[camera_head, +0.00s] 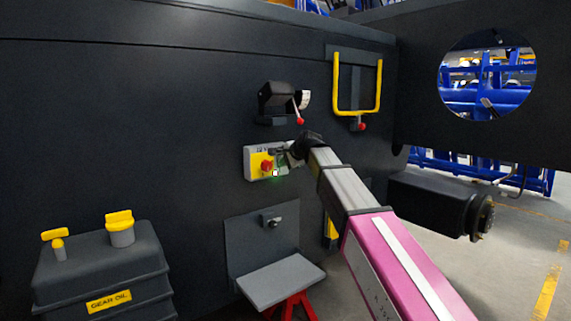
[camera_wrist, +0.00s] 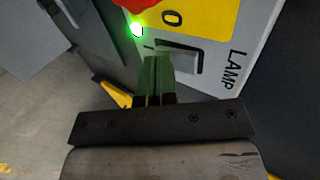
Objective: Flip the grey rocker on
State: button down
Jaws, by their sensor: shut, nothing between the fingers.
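A small control box (camera_head: 250,164) is mounted on the dark chassis wall, with a red knob (camera_head: 266,167) on a yellow plate. In the wrist view, its pale panel (camera_wrist: 222,75) carries the word LAMP beside a grey rocker (camera_wrist: 184,58) in a dark frame. A green light (camera_wrist: 137,29) glows on the panel left of the rocker. My gripper (camera_wrist: 157,64) is shut and empty, its tips at the rocker's lower left edge. I cannot tell whether they touch it. The fingers partly cover the area below the rocker, and its tilt is unclear.
A lever with a red tip (camera_head: 299,119) sits above the box, and a yellow U-shaped handle (camera_head: 337,85) is to its upper right. A grey shelf (camera_head: 280,283) juts out below. A gear oil tank (camera_head: 100,265) stands at lower left.

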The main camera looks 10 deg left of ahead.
jog(key=shift+w+a, duration=0.15)
jog(key=shift+a, duration=0.05)
jog(key=shift+w+r, duration=0.1)
jog(key=shift+r, duration=0.75)
jog(key=s+d+f+v, duration=0.1)
jog(key=v, duration=1.2)
jog(key=shift+f, duration=0.2)
jog(key=shift+s+d, duration=0.1)
jog(key=shift+d, duration=0.05)
